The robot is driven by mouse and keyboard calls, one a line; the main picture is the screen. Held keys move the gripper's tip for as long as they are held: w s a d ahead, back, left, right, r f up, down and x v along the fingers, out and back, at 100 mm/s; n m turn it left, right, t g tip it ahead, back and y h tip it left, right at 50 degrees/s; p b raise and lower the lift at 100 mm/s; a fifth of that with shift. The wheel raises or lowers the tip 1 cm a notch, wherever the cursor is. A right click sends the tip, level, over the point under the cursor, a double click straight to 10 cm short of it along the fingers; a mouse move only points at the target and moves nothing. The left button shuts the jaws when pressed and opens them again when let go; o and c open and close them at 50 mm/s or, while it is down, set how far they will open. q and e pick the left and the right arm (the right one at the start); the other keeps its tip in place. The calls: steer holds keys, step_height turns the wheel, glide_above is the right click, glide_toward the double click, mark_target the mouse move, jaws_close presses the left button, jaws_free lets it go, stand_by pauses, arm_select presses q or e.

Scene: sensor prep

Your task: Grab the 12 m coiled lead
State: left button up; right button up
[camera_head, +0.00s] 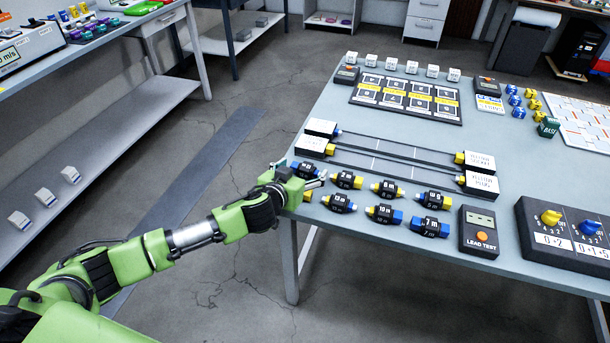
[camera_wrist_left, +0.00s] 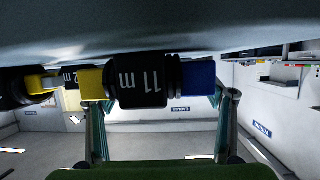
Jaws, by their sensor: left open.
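Several short labelled leads with blue or yellow ends lie in two rows near the table's left front edge. In the head view most labels are too small to read surely, so I cannot tell which is the 12 m lead. My left gripper (camera_head: 302,177) is open at the table edge, by the leftmost back-row lead (camera_head: 306,169). In the left wrist view, a black lead with an upside-down label reading 11 m (camera_wrist_left: 142,83) spans between the open fingers (camera_wrist_left: 160,125). Another lead (camera_wrist_left: 36,84), partly hidden, shows at its left.
The table (camera_head: 300,250) holds a lead tester (camera_head: 479,231), a box with knobs (camera_head: 565,235) and long rods with white blocks (camera_head: 400,155) behind the leads. A patterned board (camera_head: 407,97) lies farther back. Open floor (camera_head: 230,270) lies left of the table.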

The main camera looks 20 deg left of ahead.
arm_select(q)
steer(key=shift+w+d+f, duration=0.1)
steer(key=shift+w+f, duration=0.1)
steer(key=shift+w, duration=0.35)
arm_select(e)
steer(key=shift+f, duration=0.35)
arm_select(q)
steer(key=c, duration=1.2)
steer(key=shift+c, duration=0.2)
arm_select(e)
steer(key=shift+s, duration=0.1)
arm_select(q)
steer(key=shift+r, duration=0.15)
arm_select(e)
steer(key=shift+d+r, duration=0.1)
steer(key=shift+d, duration=0.05)
